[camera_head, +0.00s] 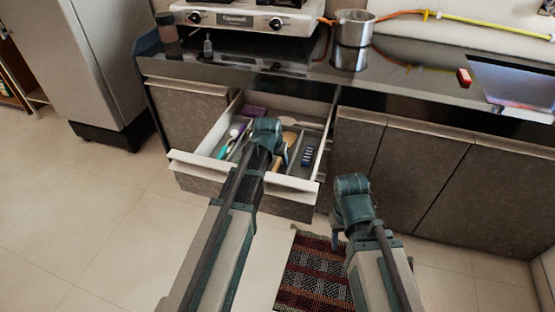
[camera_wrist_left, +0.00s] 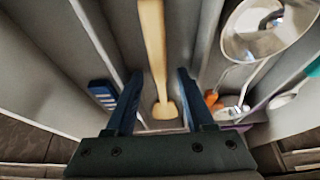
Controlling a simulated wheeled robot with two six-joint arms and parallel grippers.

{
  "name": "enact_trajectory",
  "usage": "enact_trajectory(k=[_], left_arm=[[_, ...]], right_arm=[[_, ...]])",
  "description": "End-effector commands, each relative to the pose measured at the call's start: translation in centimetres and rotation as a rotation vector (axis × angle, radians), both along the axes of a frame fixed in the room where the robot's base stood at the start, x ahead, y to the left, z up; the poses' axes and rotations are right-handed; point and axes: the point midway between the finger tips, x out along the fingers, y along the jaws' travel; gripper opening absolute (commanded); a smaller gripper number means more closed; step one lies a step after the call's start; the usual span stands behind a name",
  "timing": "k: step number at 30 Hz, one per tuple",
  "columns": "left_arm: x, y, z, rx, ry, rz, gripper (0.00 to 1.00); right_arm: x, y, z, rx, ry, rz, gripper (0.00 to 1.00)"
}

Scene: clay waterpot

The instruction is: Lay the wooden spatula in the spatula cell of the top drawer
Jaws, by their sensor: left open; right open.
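The wooden spatula (camera_wrist_left: 152,35) lies in a long cell of the open top drawer (camera_head: 300,187), between thin dividers. Its rounded end (camera_wrist_left: 164,109) is towards my left gripper. Part of its pale wood shows in the head view (camera_head: 289,137), beside my gripper. My left gripper (camera_wrist_left: 158,76) is open, pointing down into the drawer, with one finger on each side of the spatula; I cannot tell whether they touch it. In the head view my left gripper (camera_head: 268,132) hides part of the drawer. My right gripper (camera_head: 352,188) is open and empty, outside the drawer.
A metal ladle (camera_wrist_left: 265,35) and teal-handled utensils (camera_head: 225,149) lie in the drawer's other cells. A blue item (camera_head: 308,155) lies in the right-hand cell. The stove (camera_head: 240,20) and pot (camera_head: 352,40) are on the counter above. A patterned rug (camera_head: 312,268) lies on the floor.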

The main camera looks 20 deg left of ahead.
Motion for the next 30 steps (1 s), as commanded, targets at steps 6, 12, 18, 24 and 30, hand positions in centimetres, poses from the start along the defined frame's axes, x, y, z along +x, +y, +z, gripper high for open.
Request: enact_trajectory(k=[6, 12, 18, 24, 30], left_arm=[[0.0, 0.0, 0.6, 0.000, 0.000, 0.000, 0.54], [-0.4, 0.0, 2.4, 0.000, 0.000, 0.000, 0.54], [-1.6, 0.0, 5.3, 0.000, 0.000, 0.000, 0.54], [-3.0, 0.1, 8.3, 0.000, 0.000, 0.000, 0.54], [-4.2, 0.1, 11.1, 0.000, 0.000, 0.000, 0.54]], right_arm=[[0.0, 0.0, 0.6, 0.001, 0.000, 0.000, 0.50], [0.0, 0.1, 2.4, 0.003, 0.001, -0.001, 0.50], [0.0, 0.1, 5.3, 0.005, 0.001, -0.002, 0.50], [0.0, 0.1, 8.3, 0.005, 0.002, -0.001, 0.50], [0.0, 0.1, 11.1, 0.005, 0.002, -0.001, 0.50]])
